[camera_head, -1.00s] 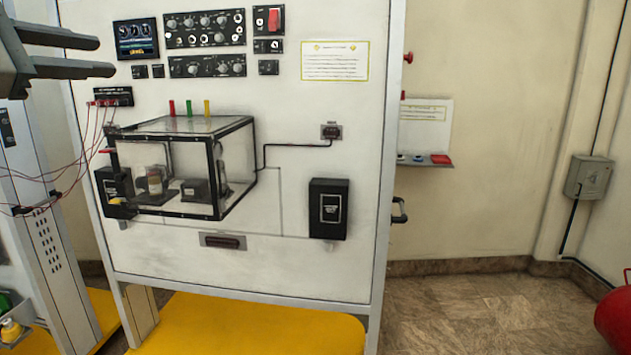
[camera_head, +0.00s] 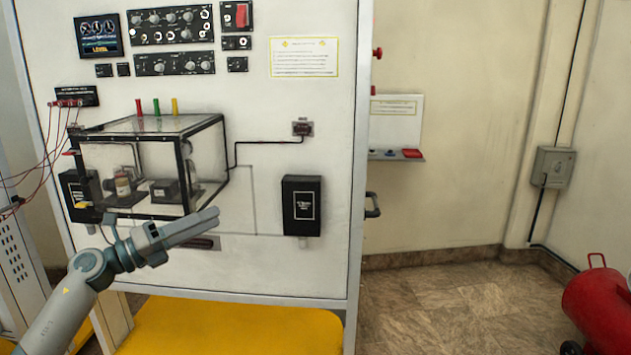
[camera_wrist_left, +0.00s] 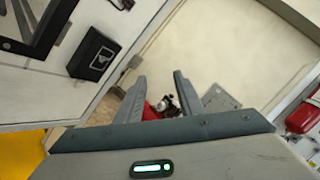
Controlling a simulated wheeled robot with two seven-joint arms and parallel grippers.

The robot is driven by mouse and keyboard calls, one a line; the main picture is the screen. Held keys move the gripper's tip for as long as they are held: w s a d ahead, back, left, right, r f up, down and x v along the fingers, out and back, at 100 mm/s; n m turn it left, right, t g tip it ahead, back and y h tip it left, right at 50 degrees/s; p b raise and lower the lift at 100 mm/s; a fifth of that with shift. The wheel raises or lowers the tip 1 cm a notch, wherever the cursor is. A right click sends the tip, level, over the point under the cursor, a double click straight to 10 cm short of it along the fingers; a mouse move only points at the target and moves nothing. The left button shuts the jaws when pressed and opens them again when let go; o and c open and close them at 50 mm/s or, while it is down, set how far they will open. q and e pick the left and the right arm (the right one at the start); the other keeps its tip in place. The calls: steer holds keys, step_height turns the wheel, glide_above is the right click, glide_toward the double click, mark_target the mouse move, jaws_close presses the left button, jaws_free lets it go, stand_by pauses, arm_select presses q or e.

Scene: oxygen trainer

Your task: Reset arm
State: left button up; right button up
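My left gripper (camera_head: 205,226) shows in the head view, with its arm coming up from the bottom left. It is in front of the lower part of the white trainer panel (camera_head: 270,130) and points right. In the left wrist view its two fingers (camera_wrist_left: 160,85) stand apart with nothing between them, so it is open and empty. My right gripper is in neither view.
A clear box (camera_head: 150,160) with a black frame is mounted on the panel, and a black box (camera_head: 302,205) sits to its right. A yellow base (camera_head: 230,325) lies below. A red tank (camera_head: 600,305) stands at the far right. The floor between is clear.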

arm_select(q)
step_height(320, 180, down, 37)
steer(key=s+a+n+t+y, duration=0.25)
steer(key=n+t+y, duration=0.45)
steer(key=n, duration=1.2)
steer(key=s+f+n+g+y, duration=0.35)
steer(key=s+f, duration=0.35)
steer(key=f, duration=0.5)
steer(key=s+f+n+g+y, duration=0.25)
steer(key=s+f+n, duration=0.35)
steer(key=f, duration=0.7)
steer(key=s+d+f+n+g, duration=0.2)
steer(key=s+f, duration=0.5)
steer(key=s, duration=0.6)
steer(key=s+d+f+n+g+y, duration=0.1)
steer(key=s+d+f+n+g, duration=0.1)
steer(key=s+f, duration=0.6)
steer(key=s+d+f+n+g+y, duration=0.1)
steer(key=s+f, duration=0.7)
steer(key=s, duration=1)
steer(key=shift+d+f+n+g, duration=0.15)
steer(key=shift+d+n+g, duration=0.4)
steer(key=shift+d+g, duration=0.55)
steer(key=shift+a, duration=0.25)
